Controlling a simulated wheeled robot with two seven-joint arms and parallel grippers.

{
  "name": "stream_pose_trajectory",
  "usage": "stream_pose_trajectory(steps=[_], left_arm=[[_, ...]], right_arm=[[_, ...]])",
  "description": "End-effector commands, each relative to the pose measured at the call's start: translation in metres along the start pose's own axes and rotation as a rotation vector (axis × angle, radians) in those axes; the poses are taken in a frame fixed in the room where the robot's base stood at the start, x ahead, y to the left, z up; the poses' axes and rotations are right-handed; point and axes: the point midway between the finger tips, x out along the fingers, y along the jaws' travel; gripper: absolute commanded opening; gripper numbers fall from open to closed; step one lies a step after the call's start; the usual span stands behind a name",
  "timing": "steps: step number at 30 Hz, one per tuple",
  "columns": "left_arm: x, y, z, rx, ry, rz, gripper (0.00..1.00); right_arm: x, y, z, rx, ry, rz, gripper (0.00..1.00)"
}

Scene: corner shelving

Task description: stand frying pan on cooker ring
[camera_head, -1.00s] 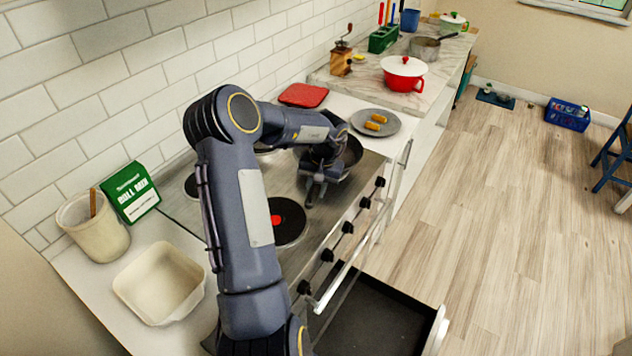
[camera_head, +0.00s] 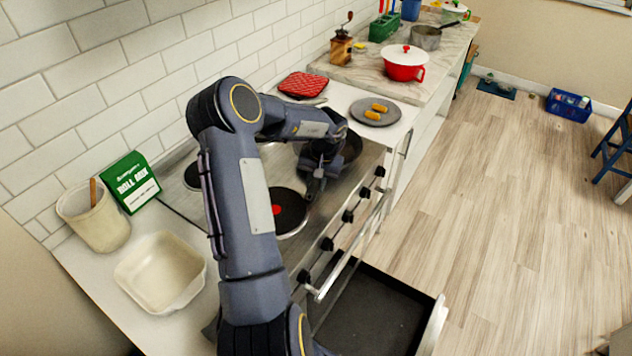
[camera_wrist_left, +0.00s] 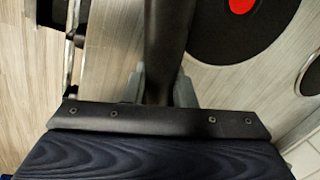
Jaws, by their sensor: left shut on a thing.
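The dark frying pan (camera_head: 352,147) is at the far front part of the cooker top, partly hidden behind my left wrist. My left gripper (camera_head: 315,188) is shut on its handle. In the left wrist view the dark handle (camera_wrist_left: 168,45) runs up from between the fingertips (camera_wrist_left: 161,88). I cannot tell whether the pan touches the cooker top. A black cooker ring with a red centre (camera_head: 290,212) is bare at the near front, and it also shows in the left wrist view (camera_wrist_left: 215,35). Another dark ring (camera_head: 192,176) lies at the back left. My right gripper is out of view.
A plate with two orange-brown pieces (camera_head: 366,119) and a red mat (camera_head: 302,85) lie beyond the cooker. A cream dish (camera_head: 140,285), a jar (camera_head: 95,225) and a green box (camera_head: 130,182) stand nearer. An open drawer (camera_head: 380,315) juts out below the knobs.

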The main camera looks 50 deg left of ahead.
Motion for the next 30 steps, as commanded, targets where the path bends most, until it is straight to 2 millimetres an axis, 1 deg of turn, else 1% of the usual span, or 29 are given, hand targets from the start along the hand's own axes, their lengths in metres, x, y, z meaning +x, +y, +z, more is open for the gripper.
stream_pose_trajectory(steps=[14, 15, 18, 21, 27, 30], left_arm=[[-0.0002, -0.0029, -0.0002, -0.001, 0.004, 0.000, 0.00], [-0.0002, -0.0029, -0.0002, -0.001, 0.004, 0.000, 0.25], [-0.0001, -0.0028, -0.0001, -0.001, 0.003, 0.000, 0.38], [0.0002, -0.0028, 0.0002, 0.000, 0.002, 0.000, 0.49], [0.0020, -0.0026, 0.0016, 0.000, -0.003, 0.000, 0.49], [-0.0009, -0.0026, 0.0011, 0.000, -0.001, 0.000, 0.49]], right_arm=[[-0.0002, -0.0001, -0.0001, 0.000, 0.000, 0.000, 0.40], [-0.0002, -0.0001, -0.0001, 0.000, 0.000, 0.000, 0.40], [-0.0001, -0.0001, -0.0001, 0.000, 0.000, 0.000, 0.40], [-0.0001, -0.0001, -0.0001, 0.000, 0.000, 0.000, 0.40], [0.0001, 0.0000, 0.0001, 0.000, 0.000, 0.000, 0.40], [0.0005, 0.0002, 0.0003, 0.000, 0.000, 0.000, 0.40]])
